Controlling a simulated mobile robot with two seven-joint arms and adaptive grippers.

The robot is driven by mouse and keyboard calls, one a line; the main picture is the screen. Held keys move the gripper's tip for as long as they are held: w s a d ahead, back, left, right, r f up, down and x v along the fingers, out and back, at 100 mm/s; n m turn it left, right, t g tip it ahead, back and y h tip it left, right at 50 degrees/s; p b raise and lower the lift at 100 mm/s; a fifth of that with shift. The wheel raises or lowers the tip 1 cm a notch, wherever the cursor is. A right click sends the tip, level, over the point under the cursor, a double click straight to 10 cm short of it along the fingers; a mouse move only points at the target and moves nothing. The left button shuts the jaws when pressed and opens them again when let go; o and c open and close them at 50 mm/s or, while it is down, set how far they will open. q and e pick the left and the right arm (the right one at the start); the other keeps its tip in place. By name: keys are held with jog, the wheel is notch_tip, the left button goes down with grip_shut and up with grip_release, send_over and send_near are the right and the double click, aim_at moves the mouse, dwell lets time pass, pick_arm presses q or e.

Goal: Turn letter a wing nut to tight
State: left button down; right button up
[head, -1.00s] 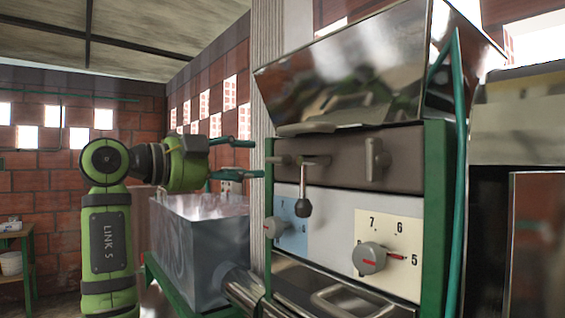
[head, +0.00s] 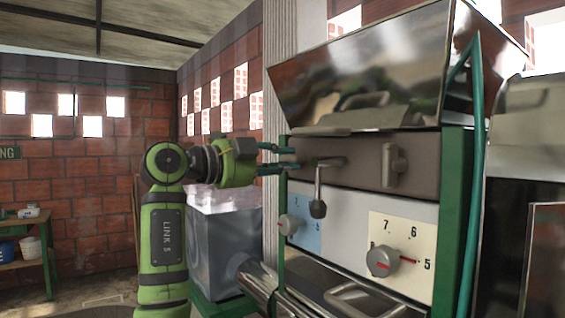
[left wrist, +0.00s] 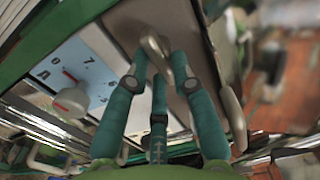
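The brown panel (head: 360,163) of the machine carries metal fittings. I cannot read a letter on any of them. A wing-shaped knob (head: 393,165) stands upright at its right, and a lever with a dark ball end (head: 317,205) hangs near its left. My left gripper (head: 294,158) is at the panel's left end, beside the lever, its fingers apart. In the left wrist view, the fingers (left wrist: 158,62) are spread, with a grey metal fitting (left wrist: 153,44) near their tips. I cannot tell whether they touch it. My right gripper is not in view.
Two numbered dials, a right one (head: 382,261) and a left one (head: 289,225), sit below the panel. A sloping metal hopper (head: 365,75) overhangs it. A green post (head: 455,215) and hose (head: 476,170) stand right.

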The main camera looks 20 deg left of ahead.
pick_arm(q)
jog(key=shift+f, duration=0.2)
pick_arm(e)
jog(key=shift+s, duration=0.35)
pick_arm(q)
jog(key=m, duration=0.3)
jog(key=shift+w+f, duration=0.15)
jog(key=m+p, duration=0.1)
jog(key=m, duration=0.4)
jog(key=shift+a+f, duration=0.1)
jog(key=shift+a, duration=0.05)
jog(key=m+p, duration=0.1)
jog(key=m, duration=0.4)
jog(key=shift+w+a+m, duration=0.1)
jog(key=shift+w+m, duration=0.05)
jog(key=shift+m, duration=0.25)
jog(key=m, duration=0.4)
jog(key=shift+a+r, duration=0.1)
jog(key=shift+r, duration=0.15)
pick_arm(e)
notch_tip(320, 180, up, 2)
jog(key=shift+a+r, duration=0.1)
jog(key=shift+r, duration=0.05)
pick_arm(q)
jog(key=shift+r, duration=0.1)
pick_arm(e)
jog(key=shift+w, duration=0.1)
